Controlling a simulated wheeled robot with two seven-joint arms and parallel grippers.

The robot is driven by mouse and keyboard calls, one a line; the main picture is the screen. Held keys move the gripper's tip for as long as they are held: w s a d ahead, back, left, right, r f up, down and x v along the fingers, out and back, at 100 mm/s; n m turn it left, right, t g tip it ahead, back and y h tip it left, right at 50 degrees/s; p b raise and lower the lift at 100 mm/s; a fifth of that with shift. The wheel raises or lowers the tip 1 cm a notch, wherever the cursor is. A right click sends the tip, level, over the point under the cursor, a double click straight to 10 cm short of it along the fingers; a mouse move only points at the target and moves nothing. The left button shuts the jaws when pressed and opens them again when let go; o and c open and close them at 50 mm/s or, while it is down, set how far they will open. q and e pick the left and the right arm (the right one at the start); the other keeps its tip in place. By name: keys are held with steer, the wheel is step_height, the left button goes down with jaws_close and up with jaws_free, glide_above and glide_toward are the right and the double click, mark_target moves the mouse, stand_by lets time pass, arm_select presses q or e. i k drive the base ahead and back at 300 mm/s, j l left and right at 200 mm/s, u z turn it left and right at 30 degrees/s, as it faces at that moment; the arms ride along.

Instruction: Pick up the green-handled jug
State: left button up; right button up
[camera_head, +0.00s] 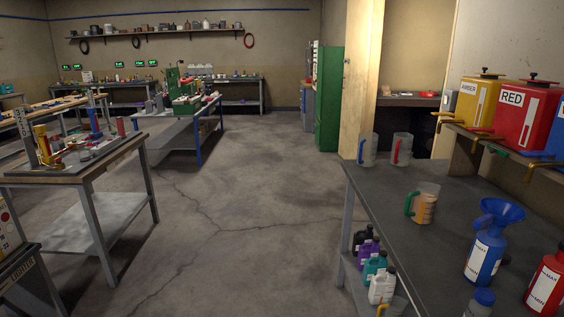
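The green-handled jug (424,206) stands upright on the dark bench top (388,184) at the right. It is clear, with an orange patch on its side, and its green handle (409,203) points left. Two similar clear jugs stand behind it at the bench's far end: one with a blue handle (361,151) and one with a red handle (396,151). Neither of my grippers shows in the head view.
A blue bottle with a funnel (487,252) and a red bottle (545,290) stand nearer on the bench. Yellow and red drums (519,115) with taps sit on a raised shelf. Several small bottles (374,265) fill the lower shelf. The floor (235,215) left of the bench is clear.

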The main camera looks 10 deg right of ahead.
mark_target(425, 195)
steer(key=i+z, duration=0.1)
steer(key=z, duration=0.3)
steer(key=i+j+z, duration=0.1)
steer(key=z, duration=0.35)
steer(key=i+j+z, duration=0.1)
steer(key=z, duration=0.3)
